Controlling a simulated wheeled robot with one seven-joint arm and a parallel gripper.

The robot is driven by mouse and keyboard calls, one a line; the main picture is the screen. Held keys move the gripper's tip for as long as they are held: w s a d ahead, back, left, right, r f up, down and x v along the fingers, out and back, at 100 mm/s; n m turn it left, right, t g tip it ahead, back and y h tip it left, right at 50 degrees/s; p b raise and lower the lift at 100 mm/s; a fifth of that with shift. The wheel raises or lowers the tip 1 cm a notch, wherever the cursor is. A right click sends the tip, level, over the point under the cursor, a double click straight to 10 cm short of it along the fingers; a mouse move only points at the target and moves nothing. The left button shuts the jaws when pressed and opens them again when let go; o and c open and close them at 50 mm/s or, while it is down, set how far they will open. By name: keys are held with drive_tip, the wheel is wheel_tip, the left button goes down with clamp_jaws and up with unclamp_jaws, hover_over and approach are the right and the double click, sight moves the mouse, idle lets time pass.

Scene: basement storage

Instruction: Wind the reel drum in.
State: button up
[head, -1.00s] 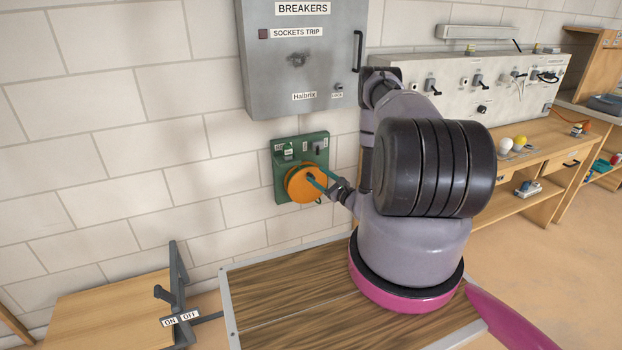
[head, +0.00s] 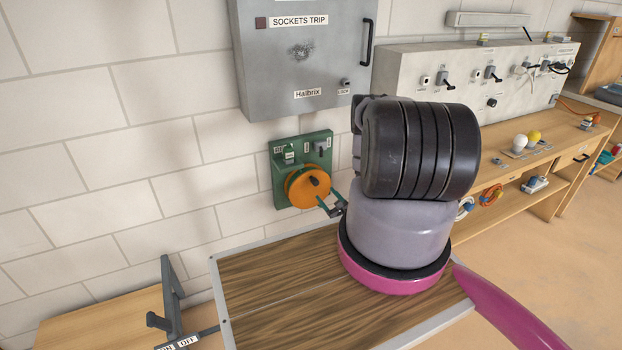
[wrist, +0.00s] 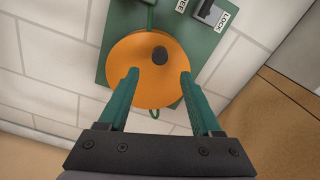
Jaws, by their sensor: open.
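The reel drum (head: 306,190) is an orange disc on a green wall plate (head: 278,172), below the grey breaker box. A dark crank knob (head: 314,181) stands out from its face. In the wrist view the drum (wrist: 140,80) fills the middle, with the knob (wrist: 159,55) beyond my fingertips. My gripper (head: 332,205) is open and empty, just right of and below the drum in the head view. In the wrist view its green fingers (wrist: 158,76) are spread in front of the drum's face. A switch with a LOCK label (wrist: 208,12) sits on the plate above the drum.
The grey breaker box (head: 300,60) hangs above the plate. A wooden-topped surface (head: 270,280) lies below my arm. An ON/OFF lever (head: 172,300) stands at lower left. A bench (head: 550,140) with bulbs and a switch panel (head: 460,80) is at right.

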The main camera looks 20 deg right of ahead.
sight(316, 184)
drive_tip(key=w, duration=1)
drive_tip(key=shift+w+a, duration=0.2)
drive_tip(key=shift+w, duration=0.2)
clamp_jaws()
idle(0.9)
